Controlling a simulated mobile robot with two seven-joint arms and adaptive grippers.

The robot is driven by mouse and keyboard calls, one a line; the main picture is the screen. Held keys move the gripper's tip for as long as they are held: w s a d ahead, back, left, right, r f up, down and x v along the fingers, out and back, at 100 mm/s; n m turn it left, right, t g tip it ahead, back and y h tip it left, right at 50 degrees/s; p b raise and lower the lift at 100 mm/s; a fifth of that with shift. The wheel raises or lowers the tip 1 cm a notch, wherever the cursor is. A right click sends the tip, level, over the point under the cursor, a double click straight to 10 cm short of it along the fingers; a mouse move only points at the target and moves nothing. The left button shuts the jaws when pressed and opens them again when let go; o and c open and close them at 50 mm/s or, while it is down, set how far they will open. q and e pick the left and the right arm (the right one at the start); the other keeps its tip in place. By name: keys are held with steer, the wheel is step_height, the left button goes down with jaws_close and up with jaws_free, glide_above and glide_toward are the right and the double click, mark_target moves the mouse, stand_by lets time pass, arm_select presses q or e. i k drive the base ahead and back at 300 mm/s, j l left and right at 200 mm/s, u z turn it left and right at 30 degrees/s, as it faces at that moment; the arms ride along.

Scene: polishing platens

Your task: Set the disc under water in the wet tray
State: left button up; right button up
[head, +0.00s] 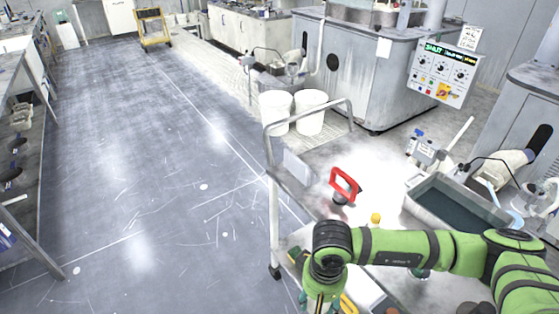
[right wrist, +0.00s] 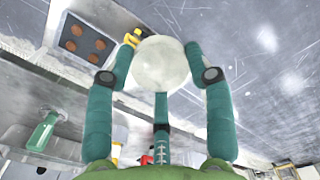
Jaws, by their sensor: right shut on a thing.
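My right gripper (head: 322,298) is low in the head view, at the near end of the cart, with its fingertips cut off by the lower edge. In the right wrist view its green fingers are shut on a pale round disc (right wrist: 161,62), seen face-on between the fingertips. The disc does not show in the head view. The wet tray (head: 432,208) is a grey rectangular basin with dark water (head: 455,206), at the right behind my right forearm. The gripper and disc are well to the left of it. My left gripper is not in view.
A red-handled tool (head: 345,184) stands on the pale bench top, left of the tray. A small yellow-topped item (head: 376,219) is just behind my arm. A metal rail (head: 272,160) edges the bench. A green bottle (right wrist: 43,131) shows in the wrist view. The left floor is open.

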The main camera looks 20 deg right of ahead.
mark_target(436, 207)
steer(key=i+z, duration=0.55)
steer(key=z, duration=0.3)
steer(key=i+j+z, duration=0.2)
steer(key=z, duration=0.2)
steer(key=i+j+z, duration=0.25)
steer(key=z, duration=0.15)
steer(key=i, duration=0.05)
